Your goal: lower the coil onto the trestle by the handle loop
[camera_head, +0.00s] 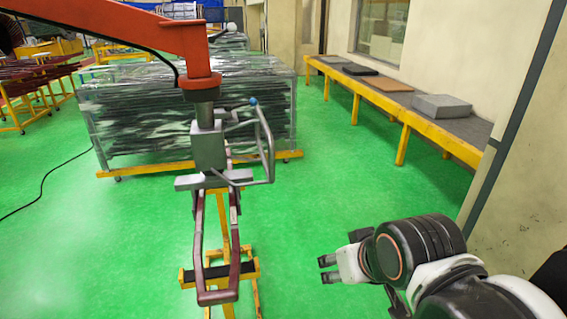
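A dark reddish coil (198,262), a long narrow loop, hangs upright below a grey lifting head (208,148) on an orange hoist arm (130,30). Its lower end is in front of the black-topped bar of a yellow trestle (252,267); I cannot tell if they touch. A grey handle loop (270,150) sticks out at the right of the lifting head. My gripper (326,269) is at the lower right, well apart from the handle, pointing left. Its two fingers show a gap with nothing between them.
A wrapped stack of long coils (120,115) on a yellow frame stands behind the hoist. A yellow-legged bench (455,140) with flat boxes runs along the right wall. Green floor (340,170) is clear between the trestle and the bench. A black cable (45,185) lies at left.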

